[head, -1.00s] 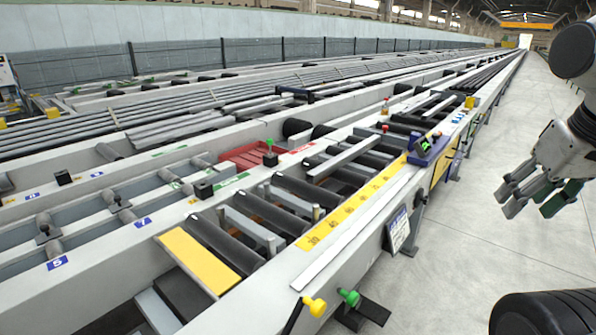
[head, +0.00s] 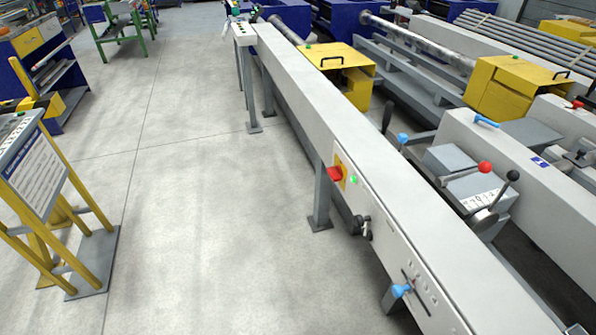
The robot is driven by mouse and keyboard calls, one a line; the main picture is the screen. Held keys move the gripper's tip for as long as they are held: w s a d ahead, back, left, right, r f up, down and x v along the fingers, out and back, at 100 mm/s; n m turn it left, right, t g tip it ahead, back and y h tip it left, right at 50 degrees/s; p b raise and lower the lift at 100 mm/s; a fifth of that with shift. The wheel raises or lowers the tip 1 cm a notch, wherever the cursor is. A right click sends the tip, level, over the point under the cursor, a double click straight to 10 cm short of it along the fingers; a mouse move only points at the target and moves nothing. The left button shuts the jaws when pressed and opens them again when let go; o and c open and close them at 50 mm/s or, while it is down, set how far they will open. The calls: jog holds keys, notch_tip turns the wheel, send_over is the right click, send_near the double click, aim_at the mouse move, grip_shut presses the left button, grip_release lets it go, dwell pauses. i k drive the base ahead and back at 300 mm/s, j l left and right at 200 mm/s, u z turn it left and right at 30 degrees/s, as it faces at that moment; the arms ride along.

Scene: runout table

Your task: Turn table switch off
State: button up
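In the head view a long grey beam of the runout table (head: 310,110) runs from the upper middle to the lower right. On its left side face sits a red rotary switch (head: 335,174) on a yellow plate (head: 346,166). A lit green lamp (head: 353,180) is just right of the switch. Which position the switch is in I cannot tell for sure. My gripper is not in this view.
Free concrete floor (head: 200,200) lies left of the beam. A yellow-framed sign stand (head: 40,190) stands at the left. A black fitting (head: 362,226) and a blue-knobbed lever (head: 402,290) stick out of the beam's side. Yellow covers (head: 345,75) are behind.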

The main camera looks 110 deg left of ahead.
aim_at(335, 173)
jog(key=l+u, duration=0.1)
jog(key=u, duration=3.05)
jog(key=i+j+u, duration=0.15)
jog(key=i, duration=0.25)
jog(key=i+j+u, duration=0.1)
jog(key=i, duration=0.3)
